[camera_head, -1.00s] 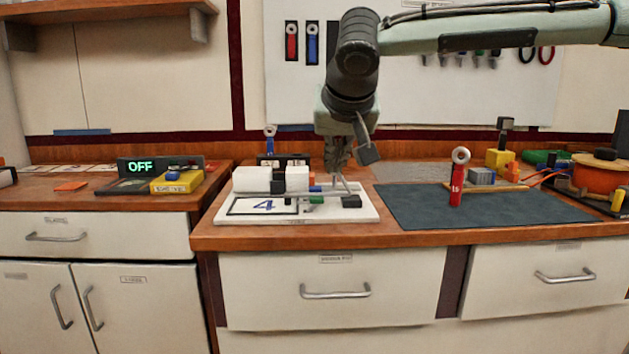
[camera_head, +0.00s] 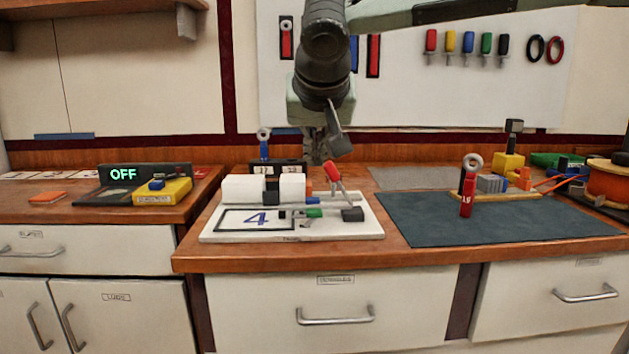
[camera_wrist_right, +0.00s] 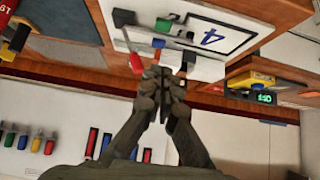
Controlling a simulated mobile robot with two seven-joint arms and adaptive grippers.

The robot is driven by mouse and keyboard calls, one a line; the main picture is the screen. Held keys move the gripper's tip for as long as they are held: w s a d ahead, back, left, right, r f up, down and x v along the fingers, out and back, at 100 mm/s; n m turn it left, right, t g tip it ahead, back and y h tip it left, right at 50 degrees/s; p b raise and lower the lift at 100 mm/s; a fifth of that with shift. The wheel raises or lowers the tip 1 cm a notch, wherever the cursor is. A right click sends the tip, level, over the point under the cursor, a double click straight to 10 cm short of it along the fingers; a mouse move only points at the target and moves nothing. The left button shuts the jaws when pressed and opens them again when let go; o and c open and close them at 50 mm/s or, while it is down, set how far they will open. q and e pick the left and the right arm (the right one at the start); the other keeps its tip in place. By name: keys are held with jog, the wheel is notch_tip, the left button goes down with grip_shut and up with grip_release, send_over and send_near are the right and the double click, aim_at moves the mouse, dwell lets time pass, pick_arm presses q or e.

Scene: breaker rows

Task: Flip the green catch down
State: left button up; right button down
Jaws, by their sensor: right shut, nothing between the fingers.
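The green catch (camera_head: 313,212) is a small block low on the front of the white board (camera_head: 365,229), right of the card marked 4. It also shows in the right wrist view (camera_wrist_right: 163,25). Beside it a grey lever with a red handle (camera_head: 333,171) stands up, leaning left in the head view. My right gripper (camera_head: 317,158) is behind the board, above the counter, and apart from the catch. In the right wrist view its fingers (camera_wrist_right: 164,78) are together and empty, close to the red handle (camera_wrist_right: 135,62). My left gripper is out of view.
White blocks (camera_head: 243,188) stand on the board's left part. A dark mat (camera_head: 440,222) lies right of it, with a red tag (camera_head: 467,203) standing there.

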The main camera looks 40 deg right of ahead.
send_near(314, 208)
jog(key=w+d, duration=0.2)
jog(key=w, duration=0.1)
jog(key=f, duration=0.3)
jog(key=shift+w, duration=0.3)
jog(key=shift+f, duration=0.5)
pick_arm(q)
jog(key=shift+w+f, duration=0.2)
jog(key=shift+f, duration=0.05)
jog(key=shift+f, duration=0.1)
pick_arm(e)
jog(key=shift+f, duration=0.15)
